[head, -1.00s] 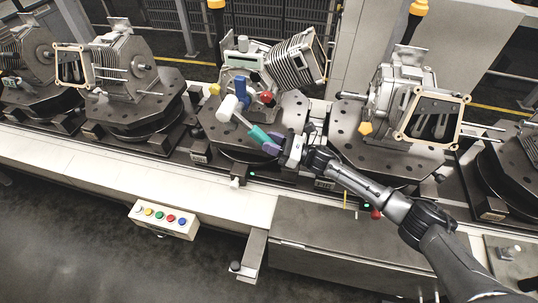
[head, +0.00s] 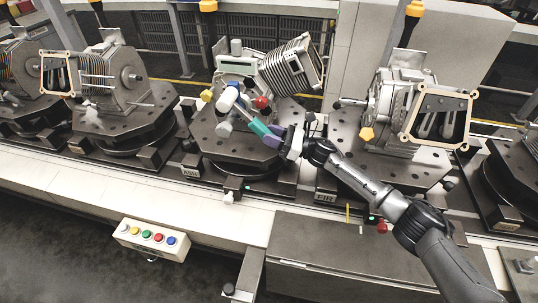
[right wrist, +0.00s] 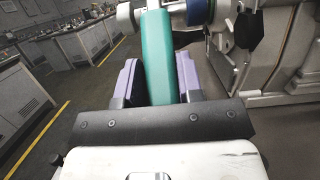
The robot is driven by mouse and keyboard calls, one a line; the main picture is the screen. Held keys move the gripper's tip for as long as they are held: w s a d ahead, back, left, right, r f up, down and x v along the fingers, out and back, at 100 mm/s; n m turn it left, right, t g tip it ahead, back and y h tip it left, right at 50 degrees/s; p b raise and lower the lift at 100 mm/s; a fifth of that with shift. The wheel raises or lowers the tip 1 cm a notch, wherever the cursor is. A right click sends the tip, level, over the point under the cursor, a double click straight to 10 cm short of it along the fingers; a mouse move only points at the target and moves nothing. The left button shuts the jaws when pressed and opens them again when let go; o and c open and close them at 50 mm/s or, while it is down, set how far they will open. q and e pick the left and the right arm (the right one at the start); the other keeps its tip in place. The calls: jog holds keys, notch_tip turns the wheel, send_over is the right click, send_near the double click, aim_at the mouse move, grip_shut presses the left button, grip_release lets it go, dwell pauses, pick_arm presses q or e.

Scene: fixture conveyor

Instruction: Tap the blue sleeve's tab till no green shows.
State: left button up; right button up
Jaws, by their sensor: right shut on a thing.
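My right gripper (head: 285,143) is shut on the teal handle (head: 259,127) of a white-headed mallet. The purple finger pads sit on both sides of the handle in the right wrist view (right wrist: 157,85). The mallet's pale head (head: 227,99) is at the middle fixture, right by the blue sleeve (head: 245,102). The sleeve is partly hidden behind the head and handle. A dark blue part (right wrist: 242,24) shows right of the head in the right wrist view. I cannot tell whether head and tab touch. No green band can be made out on the sleeve. My left gripper is out of view.
A red knob (head: 262,102) and a yellow knob (head: 206,95) flank the sleeve. A finned housing (head: 290,66) stands behind it. Other fixtures stand to the left and right (head: 425,112). A button box (head: 152,239) is at the front.

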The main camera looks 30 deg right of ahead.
jog(key=shift+s+a+r+p, duration=0.1)
jog(key=shift+p, duration=0.2)
jog(key=s+a+p, duration=0.2)
jog(key=s+a, duration=0.2)
jog(key=shift+s+p, duration=0.2)
jog(key=shift+p, duration=0.15)
dwell(0.5)
jog(key=shift+d+b, duration=0.1)
jog(key=shift+b, duration=0.2)
jog(key=shift+w, duration=0.1)
